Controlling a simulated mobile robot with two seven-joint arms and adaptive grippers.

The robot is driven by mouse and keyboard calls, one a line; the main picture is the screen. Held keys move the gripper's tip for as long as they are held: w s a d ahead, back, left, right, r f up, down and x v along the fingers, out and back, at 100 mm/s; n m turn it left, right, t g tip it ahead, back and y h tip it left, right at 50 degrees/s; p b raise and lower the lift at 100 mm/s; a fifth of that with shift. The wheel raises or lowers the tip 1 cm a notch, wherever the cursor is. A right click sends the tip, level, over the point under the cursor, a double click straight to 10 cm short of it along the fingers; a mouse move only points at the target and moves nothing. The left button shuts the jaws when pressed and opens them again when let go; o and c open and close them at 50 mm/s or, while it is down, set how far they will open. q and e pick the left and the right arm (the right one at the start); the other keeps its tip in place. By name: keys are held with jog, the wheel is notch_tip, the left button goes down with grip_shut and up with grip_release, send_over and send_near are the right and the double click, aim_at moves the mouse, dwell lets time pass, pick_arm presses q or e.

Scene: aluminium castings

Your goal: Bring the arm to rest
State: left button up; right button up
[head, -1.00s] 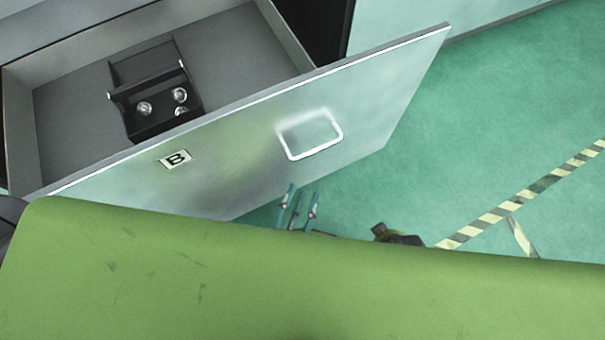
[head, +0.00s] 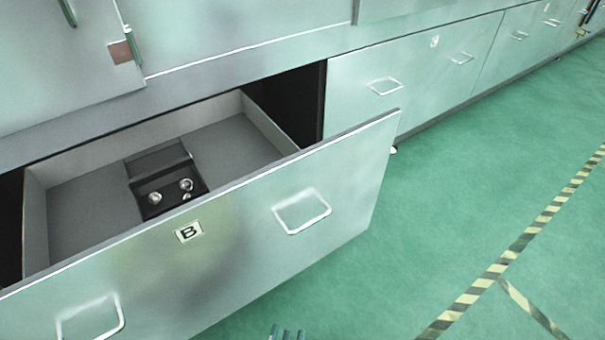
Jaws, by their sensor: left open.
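Only the fingertips of my left gripper (head: 286,333) show, at the bottom edge of the head view. They are apart, with nothing visible between them, and they are below and in front of the open drawer, clear of its front panel. The rest of that arm is out of the picture. My right gripper is not in view.
The drawer marked B (head: 240,225) stands pulled out, with two handles on its front. Inside is a black bin (head: 150,187) with 3 shiny metal pieces. Closed cabinet fronts (head: 410,85) run to the right. The green floor (head: 470,190) is clear there, with striped tape (head: 520,240).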

pick_arm(q)
jog(key=w+f+m+g+h, duration=0.1)
jog(key=w+f+m+g, duration=0.4)
jog(key=f, duration=0.4)
jog(key=s+a+f+m+g+y, duration=0.2)
jog(key=s+a+f+m+g, duration=0.1)
jog(key=a+f+m+g, duration=0.75)
jog(key=s+a+f+g+y, duration=0.1)
jog(key=s+a+f+y, duration=0.25)
jog(key=a, duration=0.25)
jog(key=s+a+r+p, duration=0.1)
jog(key=s+r+p, duration=0.3)
jog(key=s+p, duration=0.4)
jog(key=s+a+r+m+g+p, duration=0.1)
jog(key=s+r+p, duration=0.2)
jog(key=s+p, duration=0.5)
jog(key=p, duration=0.5)
jog(key=shift+s+a+r+h, duration=0.2)
jog(key=shift+s+r+h, duration=0.05)
jog(key=shift+r+h, duration=0.15)
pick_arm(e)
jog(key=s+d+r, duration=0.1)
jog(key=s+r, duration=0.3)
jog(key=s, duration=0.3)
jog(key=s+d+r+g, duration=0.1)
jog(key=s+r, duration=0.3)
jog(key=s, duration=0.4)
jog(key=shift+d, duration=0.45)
